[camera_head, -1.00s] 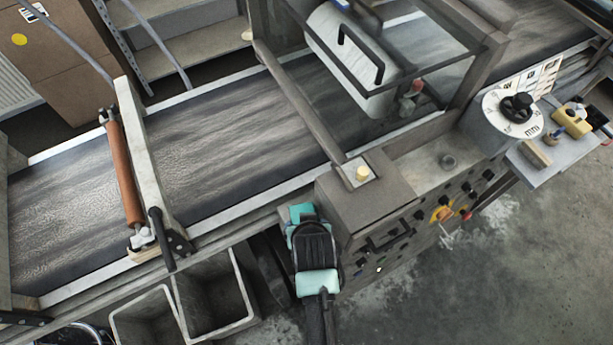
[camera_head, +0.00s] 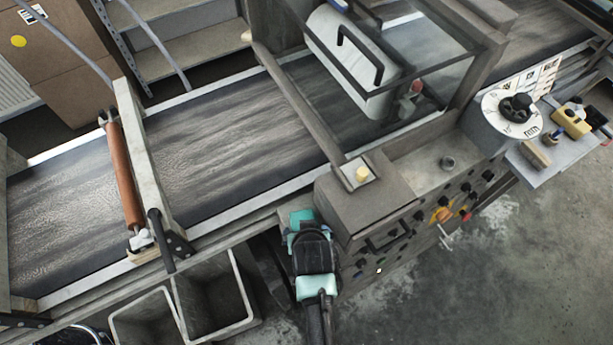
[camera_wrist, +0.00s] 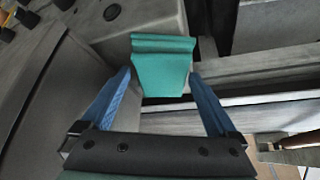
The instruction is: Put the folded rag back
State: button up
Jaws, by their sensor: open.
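A green folded rag (camera_wrist: 163,80) lies ahead of my gripper in the wrist view, by a grey box corner and the rails. It has a fold along its far edge and narrows toward me. In the head view its green patch (camera_head: 300,215) shows just beyond my wrist, at the conveyor's front edge beside the control box. My gripper (camera_wrist: 161,73) is open, with one blue finger on each side of the rag. Whether the fingers touch it I cannot tell. In the head view my wrist hides the fingers.
The control box (camera_head: 365,205) with a yellow button stands close right of my wrist. Two open grey bins (camera_head: 245,290) are to the left below the conveyor (camera_head: 215,140). A roller (camera_head: 124,175) crosses the belt. A side shelf (camera_head: 570,150) at right holds small items.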

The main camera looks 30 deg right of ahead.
jog(key=v, duration=1.2)
jog(key=w+d+r+n+t+h, duration=0.1)
jog(key=w+r+t, duration=0.2)
jog(key=w+r, duration=0.45)
jog(key=w+r+t, duration=0.3)
jog(key=w+r, duration=0.2)
jog(key=r, duration=0.6)
jog(key=w+a+r+n+t, duration=0.1)
jog(key=w+r+t, duration=0.15)
jog(key=r, duration=0.55)
jog(key=w+a+r+t, duration=0.2)
jog(key=r+t, duration=0.1)
jog(key=r, duration=0.5)
jog(key=s+a+r+t+y, duration=0.1)
jog(key=s+a+r+t, duration=0.1)
jog(key=r, duration=0.8)
jog(key=s+a+r+n+t+y, duration=0.1)
jog(key=s+a+r+t, duration=0.2)
jog(key=r, duration=0.7)
jog(key=s+a+r+n+t+y, duration=0.1)
jog(key=s+a+r+t, duration=0.2)
jog(key=r, duration=0.8)
jog(key=shift+s+a+t, duration=0.25)
jog(key=shift+s+t, duration=0.9)
jog(key=shift+s, duration=0.05)
